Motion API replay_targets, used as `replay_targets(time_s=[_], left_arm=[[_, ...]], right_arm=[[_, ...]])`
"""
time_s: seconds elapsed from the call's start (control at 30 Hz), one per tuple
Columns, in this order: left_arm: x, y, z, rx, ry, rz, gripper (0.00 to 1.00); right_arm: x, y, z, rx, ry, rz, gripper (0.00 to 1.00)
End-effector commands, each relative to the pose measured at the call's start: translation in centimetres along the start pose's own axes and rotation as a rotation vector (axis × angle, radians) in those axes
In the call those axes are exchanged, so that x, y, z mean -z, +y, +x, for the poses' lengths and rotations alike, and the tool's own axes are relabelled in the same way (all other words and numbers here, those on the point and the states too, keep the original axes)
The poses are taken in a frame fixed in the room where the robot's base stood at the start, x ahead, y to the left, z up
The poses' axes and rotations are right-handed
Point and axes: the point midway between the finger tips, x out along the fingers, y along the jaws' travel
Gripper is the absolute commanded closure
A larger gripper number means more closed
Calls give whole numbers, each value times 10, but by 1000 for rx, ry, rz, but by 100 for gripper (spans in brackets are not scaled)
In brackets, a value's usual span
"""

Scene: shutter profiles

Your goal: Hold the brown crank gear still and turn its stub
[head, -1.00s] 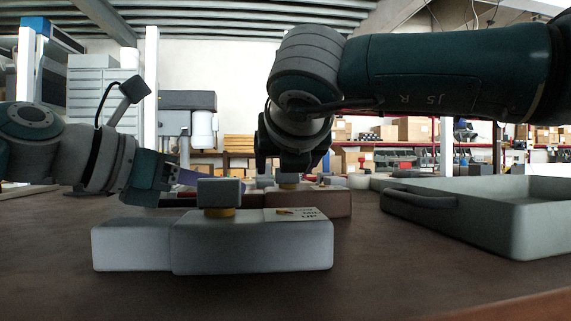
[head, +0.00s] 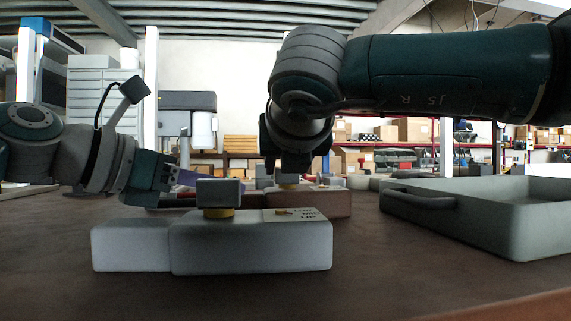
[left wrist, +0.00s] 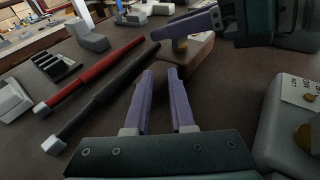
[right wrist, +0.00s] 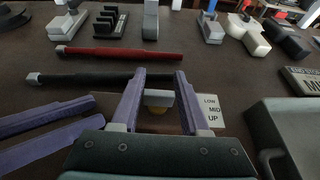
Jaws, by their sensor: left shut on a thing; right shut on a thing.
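The brown crank gear (head: 325,203) is a low brown block on the table, partly hidden behind a grey gear in the head view. Its stub (right wrist: 160,97) is a grey bar on a yellow collar. A label (right wrist: 210,110) beside it reads LOW, MID, UP. My right gripper (right wrist: 160,76) comes from above, its purple fingers shut on the stub. My left gripper (left wrist: 162,72) comes in low from the left, its fingers shut on the end of the brown body (left wrist: 187,62); the contact is partly hidden.
A similar grey crank gear (head: 250,244) stands nearer the head camera. A grey tray (head: 535,222) is at the right. A red rod (left wrist: 88,76) and a black rod (left wrist: 98,103) lie beside the left gripper. The front of the table is clear.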

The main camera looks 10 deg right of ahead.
Motion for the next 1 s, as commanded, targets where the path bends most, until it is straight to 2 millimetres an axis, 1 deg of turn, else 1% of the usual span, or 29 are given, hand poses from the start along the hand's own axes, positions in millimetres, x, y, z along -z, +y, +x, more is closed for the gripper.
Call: replay_targets(time_s=[0.03, 0.17, 0.37, 0.7, 1.0], left_arm=[[28, -8, 6, 26, 62, -17, 100], [28, -8, 6, 26, 62, -17, 100], [28, -8, 6, 27, 61, -17, 100], [28, -8, 6, 27, 61, -16, 100], [28, -8, 6, 26, 62, -16, 100]], right_arm=[[3, 4, 0, -17, 2, -3, 100], [4, 4, 0, -45, 5, -13, 100], [5, 3, 1, -144, 8, -53, 100], [5, 2, 1, -418, 10, -166, 100], [6, 0, 3, -617, 16, -252, 100]])
